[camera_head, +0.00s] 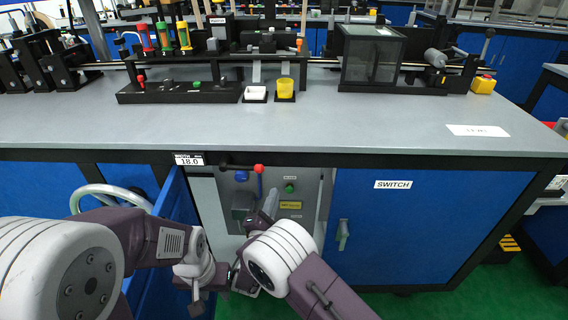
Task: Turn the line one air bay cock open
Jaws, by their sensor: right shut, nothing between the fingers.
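The air bay under the bench is open, with a grey panel (305,205) inside. A blue round fitting (241,176) and a blue lever (260,184) sit at its upper left. Which one is the cock's handle I cannot tell for sure. A green knob (290,188) and a yellow label (290,205) are to the right. My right gripper (270,203) is shut and empty, its narrow grey fingers pointing up just below the blue lever; contact is unclear. My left gripper (195,302) is low, left of the bay; its fingers are too unclear to read.
A blue door (174,205) stands open at the bay's left. A red-knobbed black bar (240,167) projects under the bench edge. A closed blue cabinet door marked SWITCH (430,225) is at the right. The bench top (330,125) has a clear front.

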